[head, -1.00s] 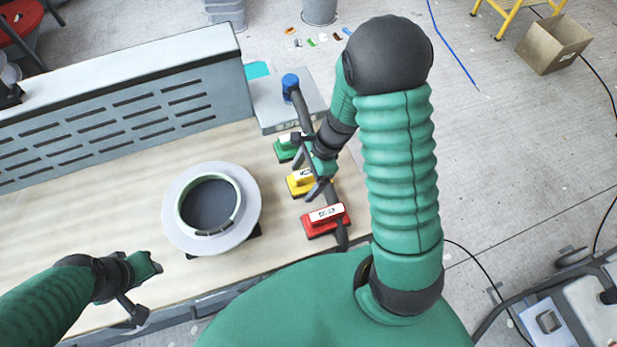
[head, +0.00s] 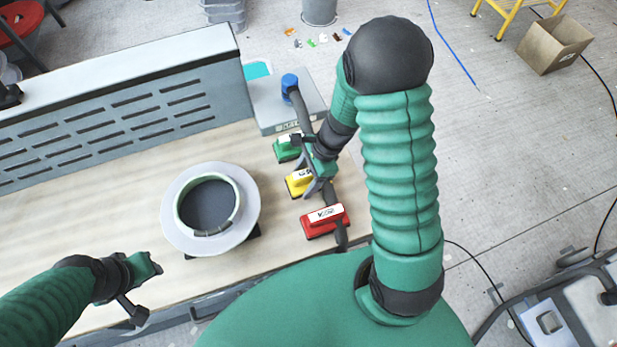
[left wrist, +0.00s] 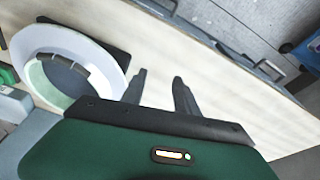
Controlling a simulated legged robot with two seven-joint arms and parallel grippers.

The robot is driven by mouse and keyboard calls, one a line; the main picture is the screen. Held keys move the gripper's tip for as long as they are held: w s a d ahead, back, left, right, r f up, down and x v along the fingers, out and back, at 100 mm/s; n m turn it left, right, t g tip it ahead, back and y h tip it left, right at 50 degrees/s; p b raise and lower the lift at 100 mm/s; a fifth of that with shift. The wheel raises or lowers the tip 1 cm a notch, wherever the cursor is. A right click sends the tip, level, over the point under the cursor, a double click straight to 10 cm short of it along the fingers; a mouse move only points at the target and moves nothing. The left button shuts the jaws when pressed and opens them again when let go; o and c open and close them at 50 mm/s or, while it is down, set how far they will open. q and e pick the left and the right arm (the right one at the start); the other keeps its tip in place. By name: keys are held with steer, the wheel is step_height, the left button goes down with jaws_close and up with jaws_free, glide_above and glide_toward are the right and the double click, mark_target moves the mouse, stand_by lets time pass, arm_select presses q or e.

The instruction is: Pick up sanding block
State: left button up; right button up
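Three sanding blocks stand in a row on the bench, right of the round mould, in the head view: a green block (head: 286,149), a yellow block (head: 296,184) and a red block (head: 322,223). Each has a pale label on top. My right gripper (head: 312,190) is over the yellow block's right side, its fingers pointing down toward the front. Whether it touches the block, and how far its fingers are apart, I cannot tell. My left gripper (head: 146,290) is over the bench's front left; in the left wrist view (left wrist: 158,88) its fingers are apart and empty.
A round mould (head: 168,212) with a wide pale rim stands mid-bench. A grey box (head: 268,108) and a dark hose with a blue end (head: 290,82) lie behind the blocks. A slotted grey panel (head: 110,112) bounds the back. Bare bench lies left of the mould.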

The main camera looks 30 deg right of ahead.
mark_target(305, 173)
steer(key=c, duration=0.8)
steer(key=shift+r, duration=0.1)
step_height(305, 173, up, 10)
steer(key=shift+f+p, duration=0.1)
steer(key=shift+p, duration=0.9)
steer(key=shift+r, duration=0.3)
